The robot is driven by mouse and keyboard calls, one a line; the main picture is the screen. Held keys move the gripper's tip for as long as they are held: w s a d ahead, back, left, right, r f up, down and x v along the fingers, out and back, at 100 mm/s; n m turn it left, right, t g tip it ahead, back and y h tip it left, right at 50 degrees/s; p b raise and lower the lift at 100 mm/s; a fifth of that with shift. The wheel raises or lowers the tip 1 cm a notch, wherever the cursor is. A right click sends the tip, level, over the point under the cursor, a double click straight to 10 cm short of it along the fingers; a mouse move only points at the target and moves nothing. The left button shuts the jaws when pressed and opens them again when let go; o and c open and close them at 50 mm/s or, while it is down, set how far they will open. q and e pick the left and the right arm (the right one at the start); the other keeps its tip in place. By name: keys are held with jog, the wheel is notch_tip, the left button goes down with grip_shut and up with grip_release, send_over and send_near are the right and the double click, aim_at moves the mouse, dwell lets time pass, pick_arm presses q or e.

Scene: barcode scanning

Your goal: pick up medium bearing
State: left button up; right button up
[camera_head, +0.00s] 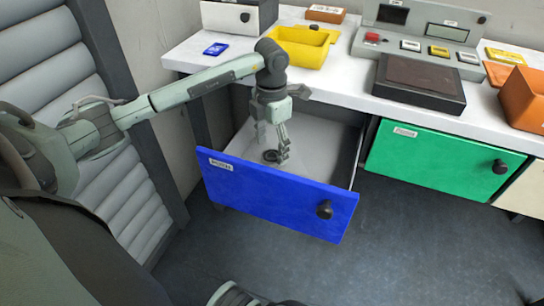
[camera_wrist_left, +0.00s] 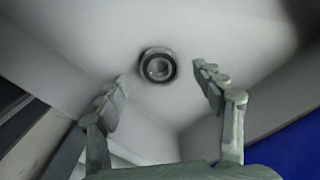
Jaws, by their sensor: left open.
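The bearing (camera_head: 271,156) is a dark ring lying on the light floor of the open blue drawer (camera_head: 272,196). In the left wrist view the bearing (camera_wrist_left: 157,66) lies flat, a little beyond and between my fingertips. My left gripper (camera_head: 274,150) reaches down into the drawer, just above the bearing. In the left wrist view the left gripper (camera_wrist_left: 160,82) is open, with one finger on each side and nothing between them touching the bearing. No other bearing shows, so its relative size cannot be judged.
The drawer's front panel with a black knob (camera_head: 324,209) stands close to the gripper. The white counter (camera_head: 335,80) above holds a yellow bin (camera_head: 300,47), a dark flat plate (camera_head: 420,82) and an orange bin (camera_head: 526,98). A green drawer (camera_head: 440,160) is shut.

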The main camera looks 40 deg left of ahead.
pick_arm(q)
notch_tip(320, 180, down, 2)
jog(key=shift+f, duration=0.1)
jog(key=c, duration=1.3)
